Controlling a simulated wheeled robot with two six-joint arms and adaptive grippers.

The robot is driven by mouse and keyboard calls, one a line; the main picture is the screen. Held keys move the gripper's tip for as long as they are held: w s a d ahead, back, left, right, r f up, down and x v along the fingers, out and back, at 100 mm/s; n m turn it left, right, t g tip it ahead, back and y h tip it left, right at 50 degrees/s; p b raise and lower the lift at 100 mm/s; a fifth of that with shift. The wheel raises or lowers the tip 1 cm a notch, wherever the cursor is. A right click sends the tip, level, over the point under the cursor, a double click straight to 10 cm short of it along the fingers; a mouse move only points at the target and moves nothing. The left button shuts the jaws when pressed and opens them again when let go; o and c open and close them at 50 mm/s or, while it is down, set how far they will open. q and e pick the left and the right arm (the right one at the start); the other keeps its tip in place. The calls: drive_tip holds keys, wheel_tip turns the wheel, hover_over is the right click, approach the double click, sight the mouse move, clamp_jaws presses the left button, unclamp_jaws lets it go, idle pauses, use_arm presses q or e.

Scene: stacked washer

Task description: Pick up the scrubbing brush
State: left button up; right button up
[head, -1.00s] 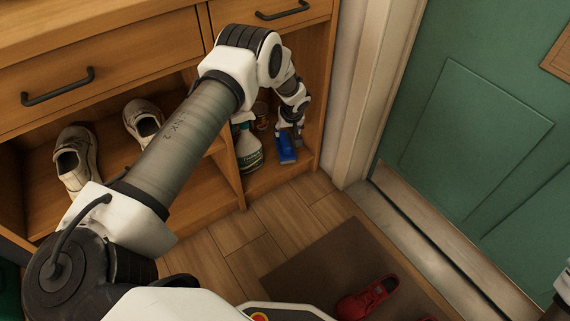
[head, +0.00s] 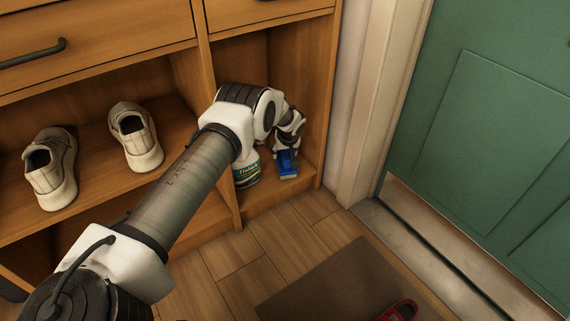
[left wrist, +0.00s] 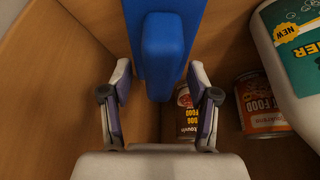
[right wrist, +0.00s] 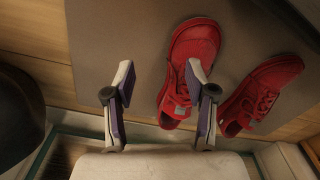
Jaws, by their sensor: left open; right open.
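The blue scrubbing brush (head: 287,163) stands in the right cubby of the wooden cabinet. In the left wrist view the brush (left wrist: 168,50) reaches down between the fingers of my left gripper (left wrist: 160,85). That gripper is open, with a finger on each side of the brush's handle and gaps visible on both sides. In the head view my left gripper (head: 288,150) is at the brush, partly hidden by its own wrist. My right gripper (right wrist: 160,85) is open and empty, above the floor mat and red shoes.
A spray bottle (head: 247,170) stands left of the brush; its white body (left wrist: 295,60) is close in the left wrist view. Food cans (left wrist: 262,103) are beside it. The cubby's wooden side wall (left wrist: 60,80) is close on the other side. Red shoes (right wrist: 192,62) lie on the mat (right wrist: 120,40).

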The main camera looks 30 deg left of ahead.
use_arm(q)
drive_tip(key=shift+f, duration=0.3)
idle(0.4)
clamp_jaws()
